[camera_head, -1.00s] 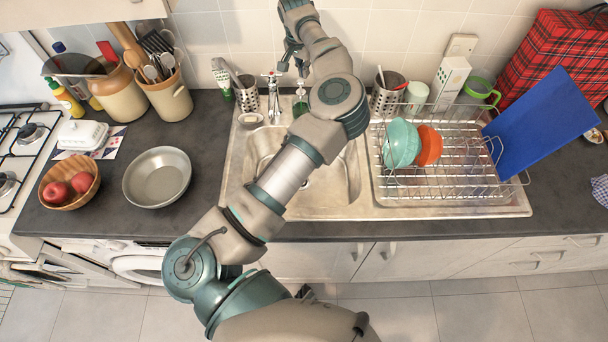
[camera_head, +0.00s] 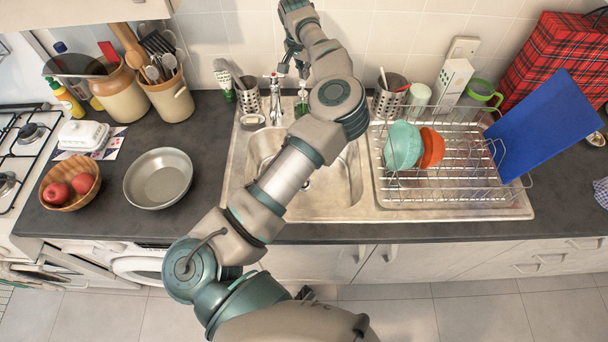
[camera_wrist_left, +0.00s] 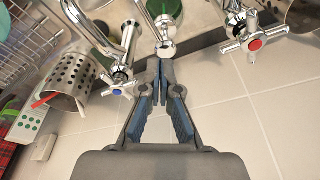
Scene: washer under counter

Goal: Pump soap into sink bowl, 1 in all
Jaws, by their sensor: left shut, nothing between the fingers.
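The soap dispenser is a green bottle with a chrome pump behind the sink. Its bottle (camera_head: 300,107) shows partly in the head view, and its pump head (camera_wrist_left: 165,46) shows in the wrist view. My left gripper (camera_head: 288,68) is shut and empty, above and close to the pump. In the wrist view its fingertips (camera_wrist_left: 160,66) meet right at the pump head; whether they touch it I cannot tell. The sink bowl (camera_head: 262,150) lies in front of the dispenser, partly hidden by my left arm. My right gripper is not in view.
Chrome taps (camera_head: 273,95) stand beside the dispenser, and a red-marked tap (camera_wrist_left: 255,42) is close in the wrist view. Perforated steel holders (camera_head: 388,98) flank the sink.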

